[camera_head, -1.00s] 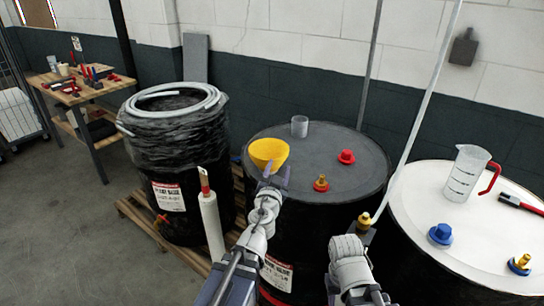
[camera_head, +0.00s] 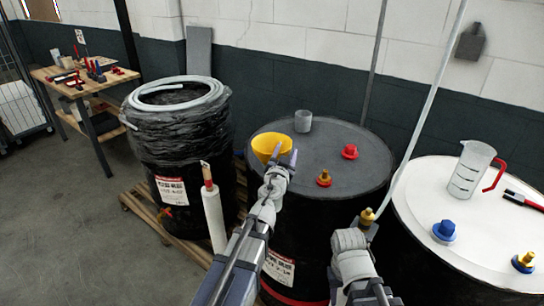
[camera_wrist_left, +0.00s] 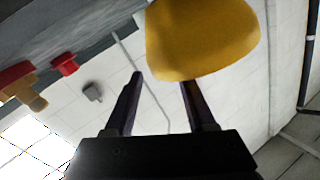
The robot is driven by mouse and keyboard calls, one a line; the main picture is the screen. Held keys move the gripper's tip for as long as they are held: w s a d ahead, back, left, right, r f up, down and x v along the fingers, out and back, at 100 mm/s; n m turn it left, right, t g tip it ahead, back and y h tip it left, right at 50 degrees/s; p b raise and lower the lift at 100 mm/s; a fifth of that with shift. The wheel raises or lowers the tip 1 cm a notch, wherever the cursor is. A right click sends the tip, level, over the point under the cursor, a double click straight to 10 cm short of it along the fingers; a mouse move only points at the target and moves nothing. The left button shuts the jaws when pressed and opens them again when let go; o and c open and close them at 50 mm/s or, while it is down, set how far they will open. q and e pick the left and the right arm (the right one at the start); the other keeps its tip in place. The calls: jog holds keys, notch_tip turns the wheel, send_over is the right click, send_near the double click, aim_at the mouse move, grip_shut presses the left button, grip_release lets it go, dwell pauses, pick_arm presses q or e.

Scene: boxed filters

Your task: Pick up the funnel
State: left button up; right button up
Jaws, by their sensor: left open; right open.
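The yellow funnel (camera_head: 270,147) sits on the near left part of the grey drum top (camera_head: 330,150). My left gripper (camera_head: 283,160) is right beside the funnel's near right side, with its fingers apart. In the left wrist view the funnel (camera_wrist_left: 202,38) fills the top middle, above and partly between the open fingers (camera_wrist_left: 160,95); I cannot tell whether they touch it. The funnel's lower part is partly hidden by the gripper in the head view. My right gripper (camera_head: 370,222) is near the front edge of the grey drum; its fingers are hard to make out.
A grey cup (camera_head: 303,121), a red cap (camera_head: 349,151) and a brass-and-red fitting (camera_head: 323,178) stand on the grey drum. The white drum at right holds a clear jug (camera_head: 468,170). A wrapped drum with a hose coil (camera_head: 178,92) stands at left.

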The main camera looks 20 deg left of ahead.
aim_at(289, 142)
pick_arm(q)
jog(key=w, duration=0.6)
jog(key=shift+a, duration=0.15)
jog(key=shift+s, duration=0.15)
grip_shut()
dwell(1.0)
